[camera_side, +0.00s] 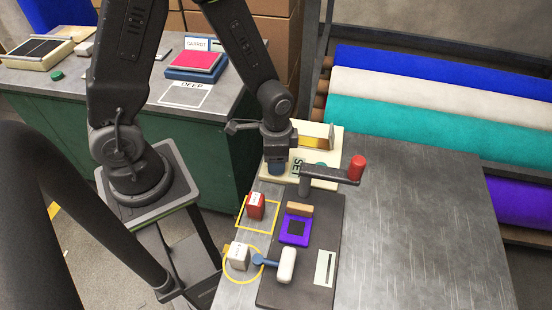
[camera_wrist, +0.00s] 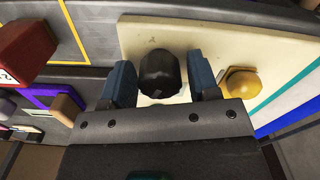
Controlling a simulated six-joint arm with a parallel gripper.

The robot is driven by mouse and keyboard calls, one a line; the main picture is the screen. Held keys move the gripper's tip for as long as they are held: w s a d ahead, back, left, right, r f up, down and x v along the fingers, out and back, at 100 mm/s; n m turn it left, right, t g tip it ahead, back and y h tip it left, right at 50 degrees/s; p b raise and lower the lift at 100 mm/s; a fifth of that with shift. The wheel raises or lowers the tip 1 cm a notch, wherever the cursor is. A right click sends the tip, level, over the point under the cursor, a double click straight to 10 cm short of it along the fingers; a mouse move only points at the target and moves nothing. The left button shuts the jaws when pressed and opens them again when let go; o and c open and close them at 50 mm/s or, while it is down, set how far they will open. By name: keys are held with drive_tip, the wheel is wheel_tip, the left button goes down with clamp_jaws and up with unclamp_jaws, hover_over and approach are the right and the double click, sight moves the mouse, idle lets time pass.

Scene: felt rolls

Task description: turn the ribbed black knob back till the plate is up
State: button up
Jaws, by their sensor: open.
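The ribbed black knob (camera_wrist: 160,75) stands on a cream board (camera_wrist: 140,30) in the wrist view. My gripper (camera_wrist: 160,68) is open, with one blue finger on each side of the knob. A narrow gap seems to show on both sides; I cannot tell whether either finger touches. In the side view my gripper (camera_side: 277,167) points down over the left part of the cream board (camera_side: 320,182) and hides the knob. A yellow-brass piece (camera_side: 312,142) lies at the board's back; I cannot tell whether it is the plate or how high it stands. A yellow knob (camera_wrist: 242,82) is to the right.
A lever with a red grip (camera_side: 357,168) reaches over the board's front edge. In front are a dark base (camera_side: 328,225) with a purple piece (camera_side: 295,230), a red block (camera_side: 255,205) and a white block (camera_side: 238,256). The table's right side (camera_side: 420,230) is clear.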

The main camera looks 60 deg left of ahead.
drive_tip(key=shift+m, duration=1)
drive_tip(key=shift+m, duration=1)
drive_tip(key=m, duration=0.4)
drive_tip(key=shift+r, duration=0.1)
drive_tip(key=shift+c, duration=0.5)
drive_tip(key=c, duration=0.8)
drive_tip(key=n, duration=0.6)
drive_tip(key=shift+n, duration=0.3)
